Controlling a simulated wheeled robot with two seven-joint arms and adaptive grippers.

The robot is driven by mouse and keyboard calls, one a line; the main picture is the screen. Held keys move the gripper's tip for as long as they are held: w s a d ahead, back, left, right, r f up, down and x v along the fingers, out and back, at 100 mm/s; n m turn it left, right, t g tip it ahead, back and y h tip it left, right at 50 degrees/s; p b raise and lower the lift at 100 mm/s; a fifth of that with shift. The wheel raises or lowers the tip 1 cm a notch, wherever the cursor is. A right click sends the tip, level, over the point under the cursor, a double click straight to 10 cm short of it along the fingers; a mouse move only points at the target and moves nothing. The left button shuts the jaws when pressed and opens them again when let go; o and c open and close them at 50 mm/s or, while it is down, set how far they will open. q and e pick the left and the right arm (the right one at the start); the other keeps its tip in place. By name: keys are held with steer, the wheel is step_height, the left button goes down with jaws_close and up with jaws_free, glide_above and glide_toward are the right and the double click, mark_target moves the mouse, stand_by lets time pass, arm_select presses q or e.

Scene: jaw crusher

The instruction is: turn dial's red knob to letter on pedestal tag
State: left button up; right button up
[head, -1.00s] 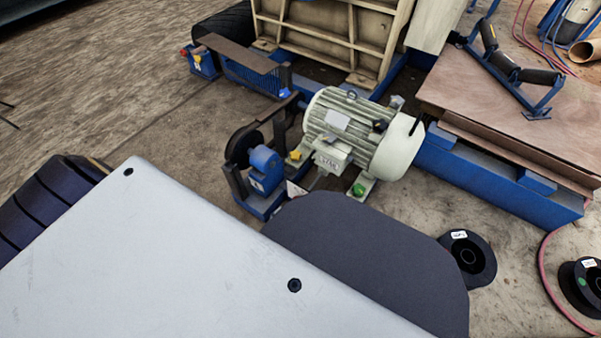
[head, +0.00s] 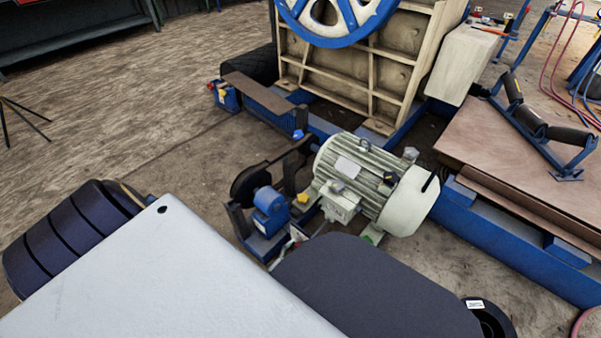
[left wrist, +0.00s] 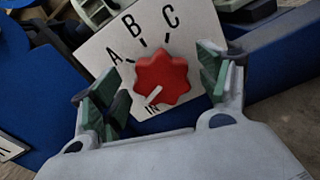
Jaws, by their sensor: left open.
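In the left wrist view, the red lobed knob (left wrist: 165,78) sits on a white dial plate (left wrist: 96,47). The plate has black letters A, B and C along the top and IN below. The knob's white pointer mark is on the side facing IN. My left gripper (left wrist: 160,88) is open, with one green-padded finger on each side of the knob; I cannot tell whether they touch it. A white card (left wrist: 9,148) with a partly cut-off dark mark shows at the left edge; its letter cannot be read surely. My right gripper is not in view.
In the head view, a ribbed motor (head: 375,180) stands beside a blue bearing block (head: 268,208). The jaw crusher (head: 365,75) with a blue wheel is behind. A wooden deck (head: 480,130) is at right. A black spool (head: 490,318) lies at lower right. Open floor is at left.

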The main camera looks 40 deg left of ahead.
arm_select(q)
steer(key=shift+c, duration=0.2)
steer(key=c, duration=1)
steer(key=shift+m, duration=0.5)
steer(key=m, duration=0.2)
steer(key=shift+d+m, duration=0.2)
steer(key=shift+m, duration=0.2)
steer(key=shift+f+m, duration=0.1)
steer(key=shift+m, duration=1.4)
steer(key=o, duration=1)
